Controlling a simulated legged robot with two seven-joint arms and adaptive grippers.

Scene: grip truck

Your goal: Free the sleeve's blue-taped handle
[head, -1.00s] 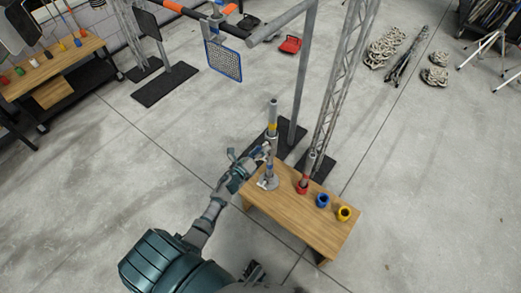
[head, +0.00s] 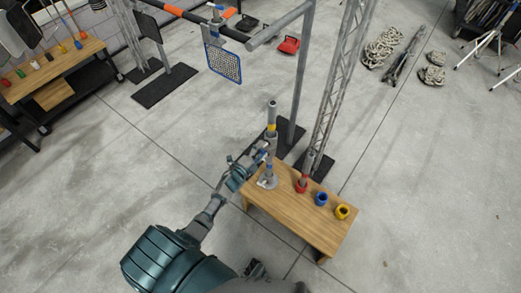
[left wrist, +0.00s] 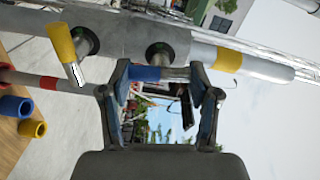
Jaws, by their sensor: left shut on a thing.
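A grey upright sleeve (head: 271,160) with yellow tape near its top stands at the left end of a wooden bench (head: 310,222). My left gripper (head: 262,153) is at the sleeve's side. In the left wrist view, my left gripper (left wrist: 167,78) is shut on a short handle with blue tape (left wrist: 145,73), which lies across between the fingertips. A dark round socket (left wrist: 160,55) shows on the sleeve just beyond the handle. A yellow-taped handle (left wrist: 62,43) sticks out beside another socket. My right gripper is not in view.
On the bench stand a red holder (head: 302,187) with a rod in it, a blue cup (head: 321,199) and a yellow cup (head: 342,211). A grey frame post (head: 299,90) and a lattice truss (head: 335,85) rise close behind. Floor right of the bench is clear.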

